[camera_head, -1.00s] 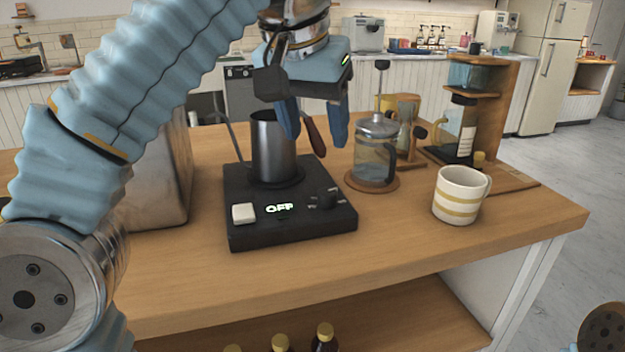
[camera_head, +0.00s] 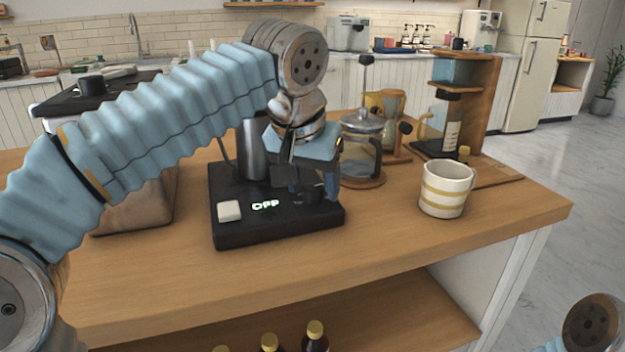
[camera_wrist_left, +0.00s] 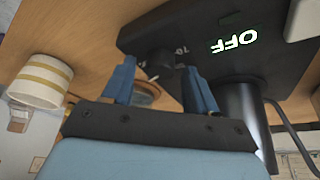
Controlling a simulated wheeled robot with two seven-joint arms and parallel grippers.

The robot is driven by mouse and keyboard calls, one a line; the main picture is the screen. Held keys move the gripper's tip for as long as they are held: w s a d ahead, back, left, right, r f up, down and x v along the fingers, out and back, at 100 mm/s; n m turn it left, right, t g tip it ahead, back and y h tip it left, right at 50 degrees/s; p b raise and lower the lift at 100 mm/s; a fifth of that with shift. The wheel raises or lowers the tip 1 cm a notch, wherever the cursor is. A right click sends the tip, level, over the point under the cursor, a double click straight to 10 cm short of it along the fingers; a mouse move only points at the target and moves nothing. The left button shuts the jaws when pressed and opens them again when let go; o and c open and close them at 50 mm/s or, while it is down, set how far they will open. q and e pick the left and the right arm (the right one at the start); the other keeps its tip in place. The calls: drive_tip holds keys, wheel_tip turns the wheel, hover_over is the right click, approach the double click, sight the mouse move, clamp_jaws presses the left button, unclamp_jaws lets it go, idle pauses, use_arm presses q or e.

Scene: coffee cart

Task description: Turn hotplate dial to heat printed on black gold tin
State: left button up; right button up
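The black hotplate (camera_head: 228,232) sits on the wooden cart top, with a white square button and a lit display (camera_head: 265,205) reading OFF. A metal pitcher (camera_head: 250,150) stands on it. My left gripper (camera_head: 312,190) hangs over the hotplate's right front part, at the dial, and mostly hides it. In the left wrist view the gripper (camera_wrist_left: 160,88) has its two blue fingers spread apart, and the dark dial (camera_wrist_left: 155,50) shows beyond and between them. I cannot tell whether the fingers touch it. I make out no black gold tin. My right gripper is not in view.
A French press (camera_head: 360,150) on a wooden coaster stands just right of the hotplate, close to my left gripper. A striped mug (camera_head: 445,190) and a wooden brewing stand (camera_head: 485,100) are farther right. A metal box (camera_head: 140,210) is left. The cart's front strip is clear.

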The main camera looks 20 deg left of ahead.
use_arm(q)
drive_tip(key=c, duration=0.9)
drive_tip(key=shift+r+m+p, duration=0.1)
drive_tip(key=shift+m+p, duration=0.3)
drive_tip(key=shift+m, duration=0.4)
drive_tip(key=shift+c, duration=0.3)
drive_tip(key=shift+m+h, duration=0.6)
drive_tip(key=shift+m, duration=0.2)
drive_tip(key=o, duration=1)
drive_tip(key=shift+o, duration=0.2)
drive_tip(key=v, duration=1.3)
drive_tip(key=shift+r, duration=0.35)
